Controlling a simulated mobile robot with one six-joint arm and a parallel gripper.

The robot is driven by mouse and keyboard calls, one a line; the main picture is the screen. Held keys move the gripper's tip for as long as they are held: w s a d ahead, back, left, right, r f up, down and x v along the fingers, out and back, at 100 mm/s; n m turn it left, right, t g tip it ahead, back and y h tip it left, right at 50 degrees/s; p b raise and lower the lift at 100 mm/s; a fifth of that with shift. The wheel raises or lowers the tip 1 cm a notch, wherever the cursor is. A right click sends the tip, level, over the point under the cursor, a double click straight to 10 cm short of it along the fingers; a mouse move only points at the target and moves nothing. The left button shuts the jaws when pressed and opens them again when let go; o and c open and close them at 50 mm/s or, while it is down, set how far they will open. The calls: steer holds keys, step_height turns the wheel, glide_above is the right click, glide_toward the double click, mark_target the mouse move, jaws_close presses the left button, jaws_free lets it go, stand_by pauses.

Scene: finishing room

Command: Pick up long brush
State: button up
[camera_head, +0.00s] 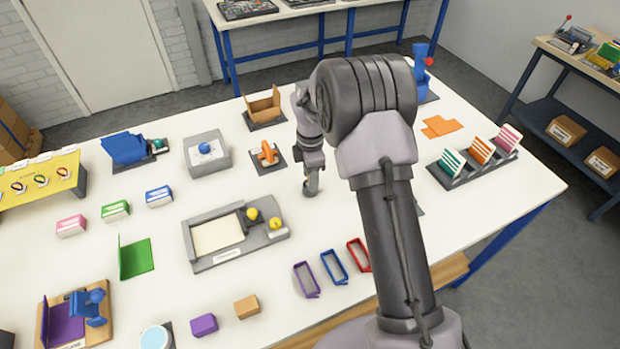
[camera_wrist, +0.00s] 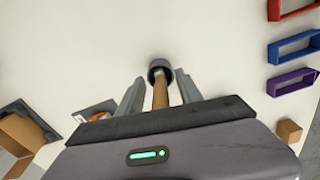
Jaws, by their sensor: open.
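In the wrist view, a thin brown shaft (camera_wrist: 160,97), which looks like the long brush's handle, lies between the two fingers of my gripper (camera_wrist: 159,95). Its far end meets a dark grey round cup or ring (camera_wrist: 160,66); I cannot tell whether it stands in it or is part of it. The fingers are open, one on each side of the shaft, with gaps visible. In the head view, my gripper (camera_head: 312,178) points down at the table just above a small grey round piece (camera_head: 309,192). The brush is mostly hidden there.
The white table (camera_head: 345,225) is bare around the gripper. Left are an orange item on a dark base (camera_head: 267,154) and a grey tray with yellow knobs (camera_head: 214,236). Purple, blue and red frames (camera_head: 333,267) lie in front. A card rack (camera_head: 470,166) stands right.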

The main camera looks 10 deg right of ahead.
steer(key=shift+r, duration=0.15)
jaws_close()
steer(key=shift+r, duration=0.4)
step_height(320, 180, up, 2)
steer(key=shift+r+p, duration=0.25)
steer(key=shift+p, duration=0.4)
steer(key=s+r, duration=0.1)
steer(key=s, duration=1.5)
steer(key=shift+a+r+p, duration=0.35)
steer(key=shift+a+p, duration=0.05)
steer(key=shift+p, duration=0.05)
